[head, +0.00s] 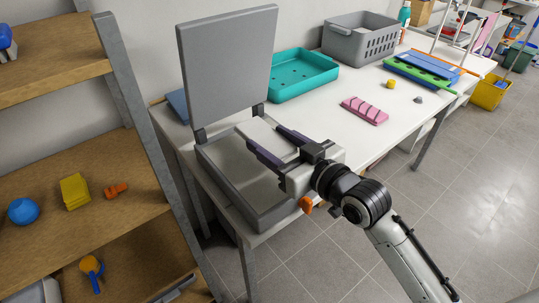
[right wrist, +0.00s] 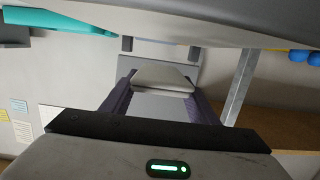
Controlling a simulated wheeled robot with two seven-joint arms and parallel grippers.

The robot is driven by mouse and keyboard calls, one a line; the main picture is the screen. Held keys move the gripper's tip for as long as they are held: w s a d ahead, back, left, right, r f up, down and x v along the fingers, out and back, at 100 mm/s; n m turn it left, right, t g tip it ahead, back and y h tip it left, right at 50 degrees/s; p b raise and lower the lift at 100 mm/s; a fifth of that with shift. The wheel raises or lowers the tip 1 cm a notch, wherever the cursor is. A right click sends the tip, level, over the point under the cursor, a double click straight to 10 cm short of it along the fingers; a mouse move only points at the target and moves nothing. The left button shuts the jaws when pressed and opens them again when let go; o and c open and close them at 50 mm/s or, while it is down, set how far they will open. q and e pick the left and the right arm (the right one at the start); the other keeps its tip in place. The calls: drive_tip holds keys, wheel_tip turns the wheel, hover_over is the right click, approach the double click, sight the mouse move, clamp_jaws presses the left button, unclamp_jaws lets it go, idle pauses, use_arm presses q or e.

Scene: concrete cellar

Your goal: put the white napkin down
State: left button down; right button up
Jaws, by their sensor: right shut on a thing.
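The white napkin (head: 259,134) is a flat folded piece between the fingers of my right gripper (head: 264,139). In the right wrist view the napkin (right wrist: 163,79) spans the gap between the two dark fingers (right wrist: 161,92). My right gripper is shut on it and holds it over the open grey box (head: 265,221) at the near left end of the white table. The box's grey lid (head: 228,65) stands raised at the back. The gripper and napkin hide part of the box. My left gripper is not in view.
On the white table (head: 318,112) are a teal tray (head: 303,83), a pink divided block (head: 364,110), a grey basket (head: 360,43), a yellow piece (head: 390,84) and a green-and-blue rack (head: 423,71). A wooden shelf (head: 110,228) stands close on the left.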

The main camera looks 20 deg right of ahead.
drive_tip(key=shift+f+b, duration=0.3)
drive_tip(key=shift+f, duration=2.3)
drive_tip(key=o, duration=1.1)
drive_tip(key=shift+r, duration=0.1)
